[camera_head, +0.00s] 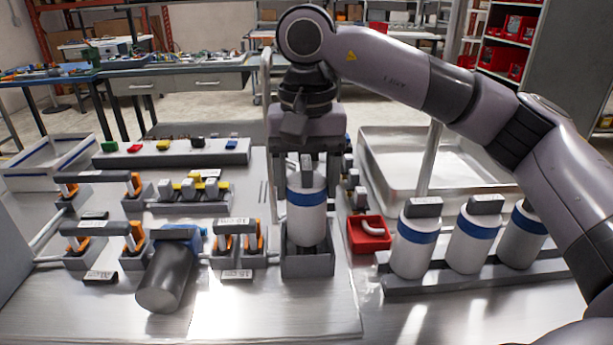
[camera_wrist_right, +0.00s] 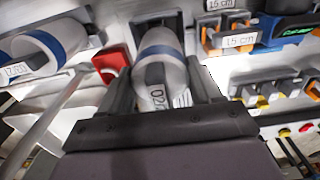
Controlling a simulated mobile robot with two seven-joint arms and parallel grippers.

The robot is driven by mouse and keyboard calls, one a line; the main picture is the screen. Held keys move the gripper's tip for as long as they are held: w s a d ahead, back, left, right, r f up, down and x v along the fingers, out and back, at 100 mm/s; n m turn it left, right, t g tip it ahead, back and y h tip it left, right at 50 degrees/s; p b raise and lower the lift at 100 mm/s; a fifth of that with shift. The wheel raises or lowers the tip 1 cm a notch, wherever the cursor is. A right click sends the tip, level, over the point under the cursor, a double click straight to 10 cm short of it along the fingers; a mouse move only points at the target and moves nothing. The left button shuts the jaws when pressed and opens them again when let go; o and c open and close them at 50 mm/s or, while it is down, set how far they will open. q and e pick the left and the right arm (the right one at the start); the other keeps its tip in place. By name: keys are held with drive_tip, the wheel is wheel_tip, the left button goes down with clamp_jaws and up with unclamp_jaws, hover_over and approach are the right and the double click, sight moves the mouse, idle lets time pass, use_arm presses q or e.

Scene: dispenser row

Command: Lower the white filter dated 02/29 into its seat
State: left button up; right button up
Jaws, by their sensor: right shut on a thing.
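The white filter (camera_head: 306,212) with a blue band is upright in my right gripper (camera_head: 306,180), which is shut on its upper part from above. Its lower end is inside the outline of the square dark grey seat (camera_head: 308,264); I cannot tell whether it touches the bottom. In the right wrist view the filter (camera_wrist_right: 160,62) lies between the fingers, and its label shows "02", the rest being hard to read. The seat (camera_wrist_right: 150,18) shows beyond it. My left gripper is not in view.
Three similar filters, one of them here (camera_head: 413,250), stand in a grey rack (camera_head: 440,282) on the right. A red bin (camera_head: 368,243) stands just right of the seat. A dark grey cylinder (camera_head: 165,278) and orange-clamped brackets (camera_head: 237,240) are to the left.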

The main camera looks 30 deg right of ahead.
sight(307, 163)
drive_tip(key=shift+f+b, duration=0.7)
drive_tip(key=shift+f, duration=0.4)
drive_tip(key=o, duration=1.3)
wheel_tip(307, 163, up, 6)
drive_tip(key=shift+r+p, duration=0.2)
drive_tip(key=shift+p, duration=0.2)
drive_tip(key=shift+r, duration=0.45)
